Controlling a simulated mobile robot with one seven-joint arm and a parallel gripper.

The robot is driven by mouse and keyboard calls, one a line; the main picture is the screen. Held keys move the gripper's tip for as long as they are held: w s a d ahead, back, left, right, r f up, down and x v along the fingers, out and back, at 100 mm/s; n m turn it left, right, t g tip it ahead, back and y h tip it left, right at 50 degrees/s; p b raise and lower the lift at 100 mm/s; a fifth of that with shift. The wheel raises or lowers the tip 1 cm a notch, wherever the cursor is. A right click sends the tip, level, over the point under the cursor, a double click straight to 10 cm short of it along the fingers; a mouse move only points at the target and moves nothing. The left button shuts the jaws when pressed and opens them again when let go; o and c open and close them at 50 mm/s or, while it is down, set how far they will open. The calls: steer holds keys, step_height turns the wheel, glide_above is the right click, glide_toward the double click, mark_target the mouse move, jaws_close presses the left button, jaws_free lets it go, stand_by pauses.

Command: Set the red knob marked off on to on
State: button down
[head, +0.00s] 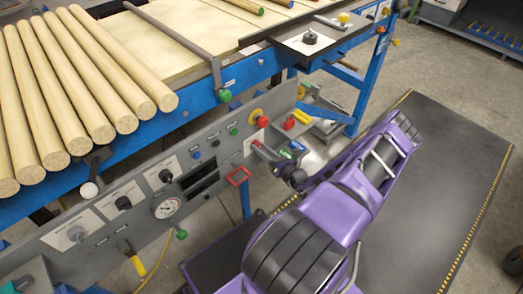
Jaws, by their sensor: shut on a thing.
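The grey control panel (215,150) runs along the front of the blue wood line. A small red piece, seemingly the red knob (257,143), shows at the panel's right part, right at the tip of my gripper (261,148). My purple arm reaches in from the lower right, and my gripper is shut on this knob. The fingers and wrist cover most of the knob, so its pointer and the off and on marks cannot be read.
A red mushroom button (263,121) on yellow sits just above my gripper, and another red knob (289,124) stands to its right. A red frame-shaped handle (238,176) is below left. Round wooden poles (70,90) lie above.

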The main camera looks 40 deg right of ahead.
steer(key=m+b, duration=0.1)
steer(key=m, duration=1)
steer(key=shift+b, duration=0.3)
stand_by(0.3)
steer(key=shift+c, duration=2.1)
jaws_free()
steer(key=s+d, duration=0.1)
steer(key=s, duration=1.6)
steer(key=shift+s+d+p, duration=0.15)
steer(key=shift+s+p, duration=0.05)
steer(key=shift+p, duration=0.1)
